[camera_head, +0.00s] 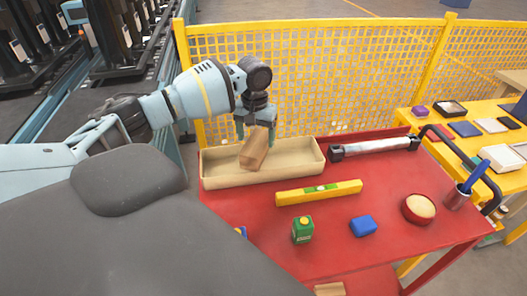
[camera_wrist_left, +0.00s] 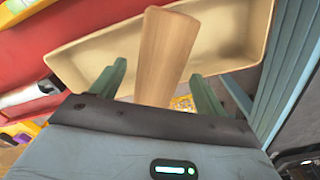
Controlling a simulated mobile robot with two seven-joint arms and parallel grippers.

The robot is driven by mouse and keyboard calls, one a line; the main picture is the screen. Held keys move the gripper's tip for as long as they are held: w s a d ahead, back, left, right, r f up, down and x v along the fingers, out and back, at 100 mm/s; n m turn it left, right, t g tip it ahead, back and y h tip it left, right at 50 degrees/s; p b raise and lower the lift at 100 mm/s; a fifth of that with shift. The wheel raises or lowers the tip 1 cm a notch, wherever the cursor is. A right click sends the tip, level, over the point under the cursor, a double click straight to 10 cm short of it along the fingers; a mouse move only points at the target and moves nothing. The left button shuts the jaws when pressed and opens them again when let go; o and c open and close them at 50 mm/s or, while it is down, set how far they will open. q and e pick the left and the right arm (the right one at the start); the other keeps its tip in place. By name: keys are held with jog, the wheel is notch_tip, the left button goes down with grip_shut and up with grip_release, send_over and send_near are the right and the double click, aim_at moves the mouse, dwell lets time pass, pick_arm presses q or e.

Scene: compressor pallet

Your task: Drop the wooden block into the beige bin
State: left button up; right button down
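The wooden block (camera_head: 255,148) is tilted over the beige bin (camera_head: 222,181), which sits on the red table's far left. My left gripper (camera_head: 256,122) is above the bin, pointing down at the block's upper part. In the left wrist view the block (camera_wrist_left: 163,55) lies between the two green fingertips (camera_wrist_left: 158,72), with a gap on each side, so the gripper looks open. The bin (camera_wrist_left: 95,62) shows behind the block. Whether the block's lower end touches the bin floor I cannot tell. My right gripper is not in view.
On the red table (camera_head: 390,250) are a yellow level (camera_head: 318,193), a green box (camera_head: 302,230), a blue block (camera_head: 363,226), a red bowl (camera_head: 418,208) and a cup with a blue tool (camera_head: 457,197). A yellow mesh fence (camera_head: 320,75) stands close behind the bin.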

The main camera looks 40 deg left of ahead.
aim_at(256, 142)
pick_arm(q)
jog(key=shift+r, duration=3.9)
